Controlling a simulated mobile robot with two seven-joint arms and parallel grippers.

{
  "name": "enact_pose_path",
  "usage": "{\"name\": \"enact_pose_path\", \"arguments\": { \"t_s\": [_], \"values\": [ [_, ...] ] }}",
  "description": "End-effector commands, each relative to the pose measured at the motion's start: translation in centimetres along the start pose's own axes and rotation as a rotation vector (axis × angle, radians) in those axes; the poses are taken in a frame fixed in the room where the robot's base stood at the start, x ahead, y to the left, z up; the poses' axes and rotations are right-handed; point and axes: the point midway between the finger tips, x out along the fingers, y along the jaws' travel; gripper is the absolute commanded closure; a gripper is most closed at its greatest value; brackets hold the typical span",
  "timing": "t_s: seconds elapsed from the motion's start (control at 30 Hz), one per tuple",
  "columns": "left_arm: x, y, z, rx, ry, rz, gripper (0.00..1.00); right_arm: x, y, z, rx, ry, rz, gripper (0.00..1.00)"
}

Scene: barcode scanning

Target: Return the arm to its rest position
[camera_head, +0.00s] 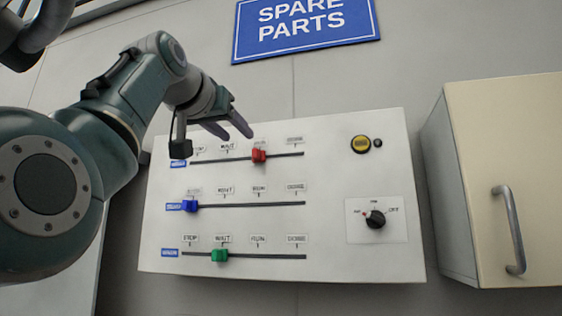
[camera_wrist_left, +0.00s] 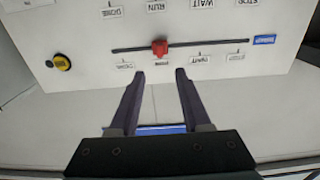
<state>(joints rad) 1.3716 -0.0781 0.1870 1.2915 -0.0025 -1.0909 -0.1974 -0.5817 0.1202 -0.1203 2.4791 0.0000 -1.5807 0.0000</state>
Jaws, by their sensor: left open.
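My left arm comes in from the left in the head view. Its gripper (camera_head: 230,130) is in front of the upper left part of a white control panel (camera_head: 330,240). In the left wrist view the left gripper (camera_wrist_left: 167,72) is open and empty, its two fingers apart. The red slider knob (camera_wrist_left: 160,47) is just beyond the fingertips and looks apart from them; it also shows in the head view (camera_head: 259,156), on the top track under the third label. The blue knob (camera_head: 190,206) is at the left end of the middle track. The green knob (camera_head: 220,256) is under the second label.
A yellow button (camera_head: 361,144) and a black rotary switch (camera_head: 375,219) are on the panel's right. A beige cabinet (camera_head: 510,130) with a metal handle (camera_head: 510,230) stands to the right. A blue "SPARE PARTS" sign (camera_head: 305,42) hangs above. The wall between looks clear.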

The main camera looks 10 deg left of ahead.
Motion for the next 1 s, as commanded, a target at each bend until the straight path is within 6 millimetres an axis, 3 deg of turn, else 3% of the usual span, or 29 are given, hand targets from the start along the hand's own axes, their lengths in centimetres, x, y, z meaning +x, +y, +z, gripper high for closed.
{"name": "enact_pose_path", "arguments": {
  "t_s": [0.47,0.57,0.67,0.77,0.87,1.0],
  "values": [
    [0.0,0.0,0.0,0.0,0.0,0.0,0.53,0.0,0.0,-0.1,0.001,0.003,0.0,0.5],
    [0.1,-0.1,1.0,0.001,-0.019,-0.004,0.53,-0.3,0.0,-0.2,0.001,0.003,0.0,0.5],
    [0.3,-0.6,4.4,0.006,-0.084,-0.017,0.53,-1.0,0.1,-0.4,0.001,0.004,0.0,0.5],
    [-0.2,-1.1,10.5,0.018,-0.197,-0.035,0.53,-2.2,0.1,-0.8,0.001,0.005,0.0,0.5],
    [-2.1,-1.4,17.4,0.036,-0.331,-0.05,0.53,-3.5,0.1,-1.3,0.001,0.005,0.0,0.5],
    [-7.0,-1.1,26.3,0.065,-0.522,-0.053,0.53,-5.2,0.2,-1.8,0.001,0.006,0.0,0.5]
  ]
}}
